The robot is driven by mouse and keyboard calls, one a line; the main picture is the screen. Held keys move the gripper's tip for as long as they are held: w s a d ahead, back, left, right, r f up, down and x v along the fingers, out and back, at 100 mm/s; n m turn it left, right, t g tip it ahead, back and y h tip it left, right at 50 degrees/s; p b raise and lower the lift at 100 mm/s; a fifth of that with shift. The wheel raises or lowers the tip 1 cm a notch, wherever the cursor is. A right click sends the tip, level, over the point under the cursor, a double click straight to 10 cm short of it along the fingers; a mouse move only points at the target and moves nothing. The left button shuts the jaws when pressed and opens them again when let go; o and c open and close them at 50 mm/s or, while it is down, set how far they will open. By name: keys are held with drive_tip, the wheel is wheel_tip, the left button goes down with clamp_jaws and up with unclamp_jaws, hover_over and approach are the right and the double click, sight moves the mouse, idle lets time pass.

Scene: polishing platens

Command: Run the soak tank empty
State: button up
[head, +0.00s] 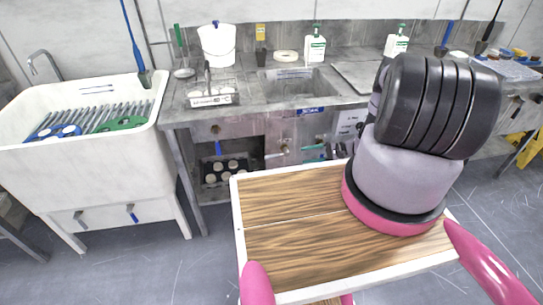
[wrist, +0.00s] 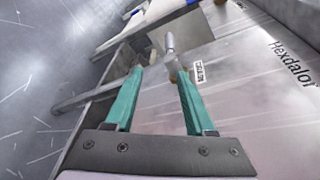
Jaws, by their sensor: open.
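A white tank (head: 85,165) stands at the left in the head view, with tools across its top and a grey lever (head: 80,217) and a blue lever (head: 131,212) low on its front. A steel basin (head: 292,86) is set in the bench beside it; I cannot read which is the soak tank. A metal valve handle (head: 276,154) sticks out of the bench front below the basin. My gripper (wrist: 158,70) is open and empty, with teal fingers. In the wrist view a metal handle (wrist: 170,45) shows beyond and between the fingertips; contact cannot be told.
A dark tray with round pieces (head: 225,169) sits on the shelf below. My wooden-topped base fills the foreground. Grey floor (head: 130,270) is free at the left.

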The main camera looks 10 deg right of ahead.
sight(272, 157)
drive_tip(key=x, duration=0.5)
drive_tip(key=r+x, duration=0.1)
drive_tip(key=x, duration=0.4)
drive_tip(key=r+x, duration=0.1)
drive_tip(key=x, duration=0.4)
drive_tip(key=shift+w+a+r, duration=0.1)
drive_tip(key=shift+a, duration=0.4)
clamp_jaws()
idle(0.4)
